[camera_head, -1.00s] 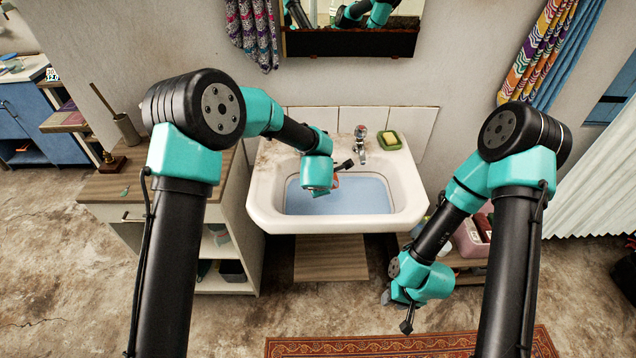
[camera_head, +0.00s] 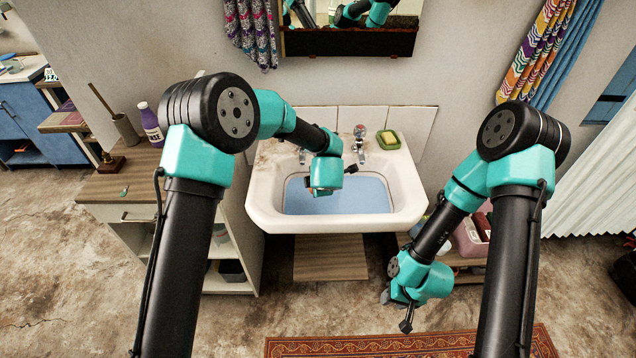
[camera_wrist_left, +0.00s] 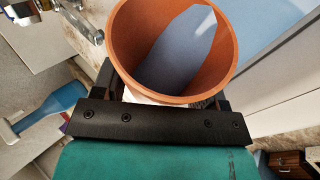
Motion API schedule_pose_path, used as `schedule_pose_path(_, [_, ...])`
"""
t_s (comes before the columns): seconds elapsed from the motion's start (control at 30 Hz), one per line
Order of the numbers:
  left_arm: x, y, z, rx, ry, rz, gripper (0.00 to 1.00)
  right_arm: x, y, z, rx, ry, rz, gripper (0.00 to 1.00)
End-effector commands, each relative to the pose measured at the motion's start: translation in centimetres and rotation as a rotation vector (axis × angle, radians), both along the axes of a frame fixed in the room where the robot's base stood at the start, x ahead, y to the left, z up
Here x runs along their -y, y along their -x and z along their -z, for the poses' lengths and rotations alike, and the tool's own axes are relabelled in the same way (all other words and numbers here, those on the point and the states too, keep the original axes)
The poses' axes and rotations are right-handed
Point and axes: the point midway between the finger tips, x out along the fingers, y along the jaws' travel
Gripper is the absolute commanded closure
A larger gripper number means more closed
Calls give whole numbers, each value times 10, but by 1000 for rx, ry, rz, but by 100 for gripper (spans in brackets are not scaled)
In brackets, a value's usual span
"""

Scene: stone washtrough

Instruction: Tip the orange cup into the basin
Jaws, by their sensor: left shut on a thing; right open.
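The orange cup (camera_wrist_left: 122,45) is in my left gripper (camera_wrist_left: 160,98), which is shut on it. In the left wrist view its round mouth faces the camera, and a smooth blue-grey patch (camera_wrist_left: 178,48) shows inside; I cannot tell if it is liquid. In the head view my left wrist hangs over the white basin (camera_head: 262,200) and hides nearly all of the cup, so its tilt is unclear there. Pale blue water (camera_head: 367,196) seems to fill the basin's floor. My right gripper (camera_head: 396,311) is open and empty, low in front of the basin's right side.
Taps (camera_head: 360,141) and a green soap dish (camera_head: 388,140) sit on the basin's back ledge. A purple bottle (camera_head: 151,124) stands on the wooden cabinet (camera_head: 110,187) to the left. A pink tub (camera_head: 470,239) is low on the right.

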Motion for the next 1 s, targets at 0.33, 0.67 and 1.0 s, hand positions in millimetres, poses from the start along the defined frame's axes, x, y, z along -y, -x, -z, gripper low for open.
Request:
schedule_pose_path(0.33, [0, 0, 0, 0, 1, 1, 61, 0, 0, 0, 0, 0, 0, 57])
schedule_pose_path(0.67, [1, 0, -1, 1, -20, 0, 61, 0, 0, 0, 0, 0, 0, 57])
schedule_pose_path(1.0, [3, 0, -3, 5, -113, 0, 61, 0, 0, 0, 0, 0, 0, 57])
